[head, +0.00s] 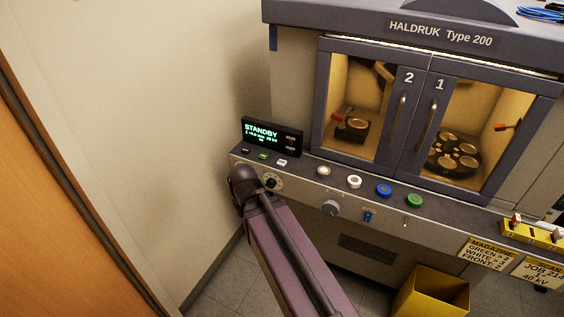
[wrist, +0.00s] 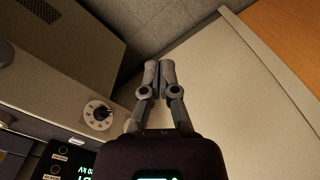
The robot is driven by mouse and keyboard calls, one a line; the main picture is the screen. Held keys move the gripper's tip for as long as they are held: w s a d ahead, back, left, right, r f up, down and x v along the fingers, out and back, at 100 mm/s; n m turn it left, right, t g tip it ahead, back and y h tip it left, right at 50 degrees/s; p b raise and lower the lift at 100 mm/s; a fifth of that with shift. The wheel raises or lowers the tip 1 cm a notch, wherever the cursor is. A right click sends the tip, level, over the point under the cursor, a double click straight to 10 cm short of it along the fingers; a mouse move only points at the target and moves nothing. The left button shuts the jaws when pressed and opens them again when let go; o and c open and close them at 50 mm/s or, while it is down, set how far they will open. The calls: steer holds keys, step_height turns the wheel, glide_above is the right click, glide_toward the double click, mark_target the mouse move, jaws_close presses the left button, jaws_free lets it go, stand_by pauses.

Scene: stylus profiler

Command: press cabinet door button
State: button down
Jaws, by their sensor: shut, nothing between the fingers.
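The grey cabinet has two glazed doors, door 2 (head: 393,125) and door 1 (head: 432,128), both shut. On the sloped ledge below them sit round buttons: a greyish-white one (head: 323,170), a white one (head: 354,181), a blue one (head: 384,190) and a green one (head: 415,201). I cannot read which is the door button. My gripper (wrist: 158,72) is shut and empty in the wrist view, its fingertips over the wall and floor area, clear of the panel. In the head view my arm crosses the lower left of the console, and the gripper cannot be made out there.
A display (head: 272,136) reading STANDBY stands at the console's left end, small keys before it. A dial (head: 273,183) shows beside my arm, also in the wrist view (wrist: 99,114). The front has a grey knob (head: 331,208) and blue switch (head: 367,216). A yellow bin (head: 432,292) stands below.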

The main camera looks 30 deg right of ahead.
step_height(320, 180, up, 8)
steer(key=t+y+p, duration=0.2)
steer(key=t+y, duration=0.4)
steer(key=t, duration=0.1)
glide_above(283, 163)
steer(key=shift+w+f, duration=0.1)
steer(key=shift+f, duration=0.25)
step_height(283, 163, down, 8)
steer(key=b, duration=0.8)
steer(key=shift+f+b, duration=0.2)
steer(key=shift+b, duration=0.15)
steer(key=shift+f, duration=0.1)
stand_by(0.4)
steer(key=shift+f+b, duration=0.3)
steer(key=shift+b, duration=0.1)
